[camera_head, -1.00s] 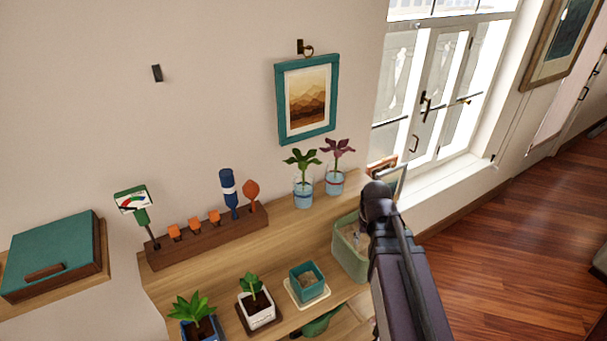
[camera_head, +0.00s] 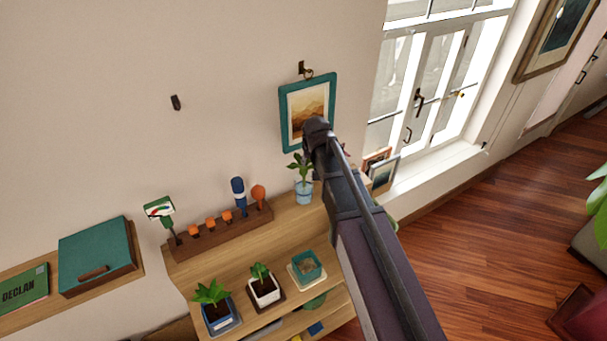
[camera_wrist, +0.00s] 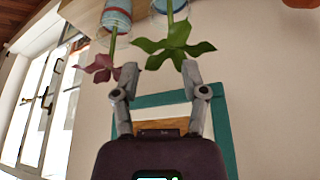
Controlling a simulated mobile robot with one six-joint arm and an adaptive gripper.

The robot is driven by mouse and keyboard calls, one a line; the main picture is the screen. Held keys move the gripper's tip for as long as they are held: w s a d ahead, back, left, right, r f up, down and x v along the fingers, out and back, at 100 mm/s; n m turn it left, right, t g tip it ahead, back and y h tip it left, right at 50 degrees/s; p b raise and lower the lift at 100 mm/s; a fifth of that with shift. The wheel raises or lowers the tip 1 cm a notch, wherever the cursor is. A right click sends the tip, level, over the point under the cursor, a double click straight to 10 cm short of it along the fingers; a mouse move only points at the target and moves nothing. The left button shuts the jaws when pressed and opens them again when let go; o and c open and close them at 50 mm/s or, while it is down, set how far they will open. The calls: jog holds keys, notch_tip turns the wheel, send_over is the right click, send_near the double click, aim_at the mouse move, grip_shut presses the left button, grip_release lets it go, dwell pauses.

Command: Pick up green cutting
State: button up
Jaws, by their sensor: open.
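The green cutting (camera_head: 300,168) stands in a water-filled glass jar (camera_head: 304,192) on the wooden shelf top against the wall. In the wrist view, which looks upside down, its green leaves (camera_wrist: 176,45) hang from the jar at the top, close to the right fingertip. My gripper (camera_wrist: 158,76) is open with nothing between its fingers. A purple cutting (camera_wrist: 103,66) in its own jar (camera_wrist: 117,15) shows near the left fingertip. In the head view my arm hides the purple cutting, and my fingers cannot be made out.
A teal-framed picture (camera_head: 287,105) hangs on the wall behind the leaves. A wooden tool rack (camera_head: 218,232) stands left of the jar. Potted plants (camera_head: 264,290) and a teal pot (camera_head: 307,266) sit in front. A window (camera_head: 425,95) is at the right.

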aim_at(304, 170)
jog(key=shift+w+a+r+p, duration=0.25)
jog(key=shift+w+a+r, duration=0.05)
jog(key=shift+a+r, duration=0.25)
jog(key=shift+w+a+r+p, duration=0.25)
jog(key=shift+a+r, duration=0.2)
jog(key=shift+r, duration=0.1)
jog(key=b+x, duration=0.8)
jog(key=shift+w+f, duration=0.15)
jog(key=shift+f, duration=0.2)
jog(key=shift+b+x, duration=2.45)
jog(key=shift+x, duration=0.1)
grip_shut()
